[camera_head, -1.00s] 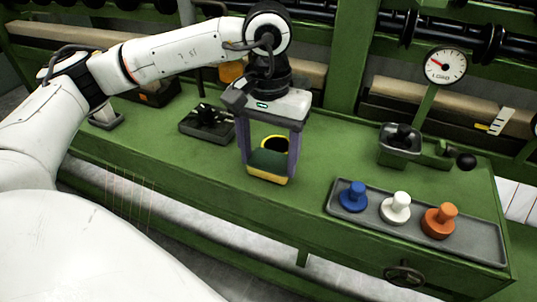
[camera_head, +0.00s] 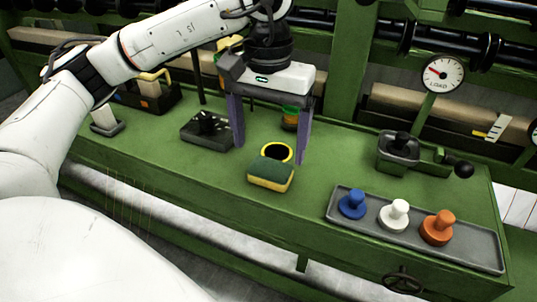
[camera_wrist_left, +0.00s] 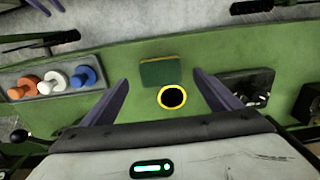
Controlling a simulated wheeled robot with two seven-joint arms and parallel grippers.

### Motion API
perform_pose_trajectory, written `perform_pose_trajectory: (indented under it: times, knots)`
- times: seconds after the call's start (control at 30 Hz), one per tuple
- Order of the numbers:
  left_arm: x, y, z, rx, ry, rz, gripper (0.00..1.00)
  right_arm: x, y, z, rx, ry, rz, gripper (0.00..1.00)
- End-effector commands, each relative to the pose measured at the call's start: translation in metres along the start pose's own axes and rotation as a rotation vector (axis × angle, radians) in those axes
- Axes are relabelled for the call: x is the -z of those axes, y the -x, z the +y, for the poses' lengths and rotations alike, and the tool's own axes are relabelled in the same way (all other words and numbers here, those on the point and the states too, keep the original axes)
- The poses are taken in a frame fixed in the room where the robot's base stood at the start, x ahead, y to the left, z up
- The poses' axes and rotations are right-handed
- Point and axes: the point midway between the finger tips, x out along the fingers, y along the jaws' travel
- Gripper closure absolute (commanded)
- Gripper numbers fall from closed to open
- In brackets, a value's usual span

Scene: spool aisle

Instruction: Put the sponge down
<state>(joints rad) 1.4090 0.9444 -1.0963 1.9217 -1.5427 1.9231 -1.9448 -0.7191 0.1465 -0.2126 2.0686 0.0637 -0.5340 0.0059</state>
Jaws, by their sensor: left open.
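The sponge (camera_head: 271,174), dark green on top with a yellow lower layer, lies flat on the green bench top (camera_head: 330,165). It sits just in front of a yellow-ringed black hole (camera_head: 289,151) and partly overlaps its near side in the head view. In the left wrist view the sponge (camera_wrist_left: 160,72) lies apart from the yellow ring (camera_wrist_left: 172,97), between the lines of the fingers. My left gripper (camera_head: 270,150) is open and empty, its two purple fingers spread wide above and behind the sponge. My right gripper is in neither view.
A grey tray (camera_head: 466,247) with blue, white and orange knobs stands at the right front. A lever box (camera_head: 399,150) and a load gauge (camera_head: 444,73) are behind it. A dark switch block (camera_head: 206,130) stands left of the gripper. A small green-and-orange object (camera_head: 290,117) shows between the fingers.

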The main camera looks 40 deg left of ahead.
Motion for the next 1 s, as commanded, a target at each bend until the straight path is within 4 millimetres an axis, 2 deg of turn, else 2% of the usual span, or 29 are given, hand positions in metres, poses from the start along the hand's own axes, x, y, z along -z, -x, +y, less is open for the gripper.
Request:
perform_pose_trajectory:
  times: [0.03,0.1,0.3,0.47,1.0]
  knots:
    - [0.001,0.014,0.001,-0.001,0.0,0.004,0.16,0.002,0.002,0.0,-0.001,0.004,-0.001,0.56]
    - [0.0,0.028,0.001,-0.001,-0.001,0.002,0.16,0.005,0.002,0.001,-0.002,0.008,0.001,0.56]
    - [0.0,0.056,0.0,0.001,0.0,0.002,0.16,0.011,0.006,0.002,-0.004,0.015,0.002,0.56]
    - [0.0,0.061,0.0,0.001,-0.001,0.0,0.16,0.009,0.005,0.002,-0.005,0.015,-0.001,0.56]
    - [0.0,0.061,0.0,0.001,-0.001,-0.001,0.16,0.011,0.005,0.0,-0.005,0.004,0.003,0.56]
